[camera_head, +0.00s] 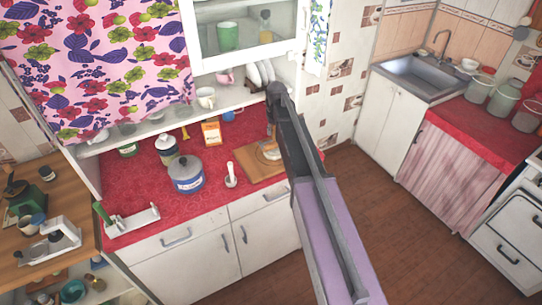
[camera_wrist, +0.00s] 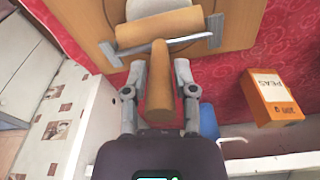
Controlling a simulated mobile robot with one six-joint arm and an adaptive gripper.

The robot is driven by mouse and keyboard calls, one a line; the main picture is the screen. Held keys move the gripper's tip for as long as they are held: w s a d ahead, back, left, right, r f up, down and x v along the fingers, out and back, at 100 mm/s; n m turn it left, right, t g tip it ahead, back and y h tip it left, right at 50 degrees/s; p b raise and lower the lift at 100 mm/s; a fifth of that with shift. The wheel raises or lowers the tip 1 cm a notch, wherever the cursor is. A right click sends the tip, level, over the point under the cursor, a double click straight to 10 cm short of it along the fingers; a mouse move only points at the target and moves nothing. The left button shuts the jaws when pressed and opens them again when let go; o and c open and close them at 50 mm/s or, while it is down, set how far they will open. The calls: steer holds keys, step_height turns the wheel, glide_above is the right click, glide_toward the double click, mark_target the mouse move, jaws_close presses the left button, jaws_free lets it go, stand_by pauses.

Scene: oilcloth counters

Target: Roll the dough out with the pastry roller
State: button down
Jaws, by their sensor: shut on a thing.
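The pastry roller has a wooden cylinder (camera_wrist: 160,27) in a metal frame and a thick wooden handle. In the wrist view my gripper (camera_wrist: 159,72) is shut on that handle, one finger on each side. The pale dough (camera_wrist: 145,7) lies on the wooden board at the top of the wrist view, partly behind the cylinder. I cannot tell whether the cylinder touches it. The board (camera_wrist: 238,22) also shows in the head view on the red counter (camera_head: 250,167). There my arm hides the gripper and part of the board, dough and roller.
An orange peas box (camera_wrist: 272,97) and a blue mug (camera_wrist: 208,120) stand near the board. A grey-blue pot (camera_head: 187,174) and a white upright utensil (camera_head: 231,176) are left of it. Shelves with dishes hang over the counter's back.

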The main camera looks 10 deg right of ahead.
steer(key=shift+w, duration=0.1)
steer(key=shift+w+a+f, duration=0.1)
steer(key=shift+w+a, duration=0.1)
steer(key=shift+w, duration=0.3)
steer(key=shift+w+a+f, duration=0.1)
steer(key=shift+w+a, duration=0.05)
steer(key=shift+w, duration=0.35)
steer(key=shift+s, duration=0.1)
steer(key=shift+s+d+r, duration=0.1)
steer(key=shift+s+d, duration=0.1)
steer(key=shift+s, duration=0.35)
steer(key=shift+s+d+r, duration=0.1)
steer(key=shift+s+d, duration=0.05)
steer(key=shift+s, duration=0.35)
